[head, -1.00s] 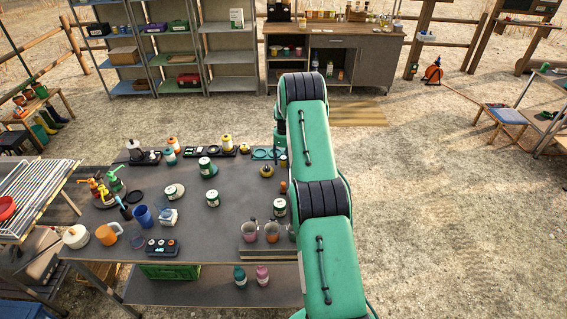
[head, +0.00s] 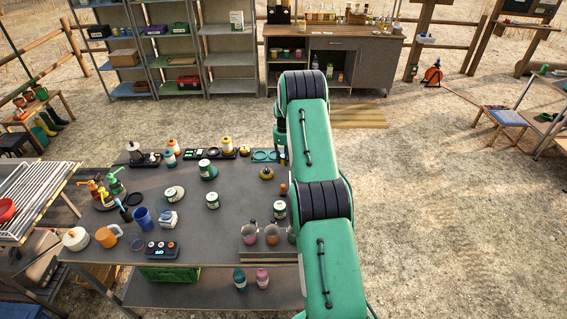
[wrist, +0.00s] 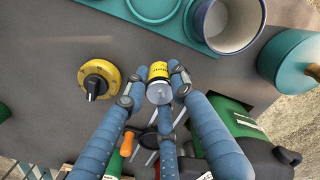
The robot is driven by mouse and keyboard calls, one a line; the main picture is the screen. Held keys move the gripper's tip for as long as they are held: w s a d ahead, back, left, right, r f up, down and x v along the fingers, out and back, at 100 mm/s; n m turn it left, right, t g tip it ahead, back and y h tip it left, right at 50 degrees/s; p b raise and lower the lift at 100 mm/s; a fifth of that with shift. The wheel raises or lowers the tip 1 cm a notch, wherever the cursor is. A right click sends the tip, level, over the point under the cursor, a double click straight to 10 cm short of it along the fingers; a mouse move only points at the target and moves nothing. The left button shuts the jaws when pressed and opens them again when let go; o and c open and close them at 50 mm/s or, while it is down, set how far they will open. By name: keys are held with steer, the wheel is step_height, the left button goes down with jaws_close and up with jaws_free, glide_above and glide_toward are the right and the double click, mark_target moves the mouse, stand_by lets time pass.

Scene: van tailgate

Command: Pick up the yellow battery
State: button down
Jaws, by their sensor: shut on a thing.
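The yellow battery (wrist: 159,71) is a small cylinder with a yellow wrap and a silver end, in the upper middle of the wrist view. My gripper (wrist: 158,84) is shut on it, with blue padded fingers on its left and right sides and another finger below. The silver end faces the camera. I cannot tell whether the battery is clear of the grey table. In the head view the battery and gripper are hidden behind my green arm.
A yellow dial with a black knob (wrist: 98,80) lies left of the gripper. A teal tray (wrist: 178,30), a dark-rimmed mug (wrist: 229,22) and a teal pot (wrist: 291,62) stand close above and right. Several cans and cups crowd the grey table (head: 235,205).

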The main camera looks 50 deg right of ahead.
mark_target(283, 155)
step_height(283, 155, up, 8)
steer(key=shift+f, duration=0.2)
stand_by(0.7)
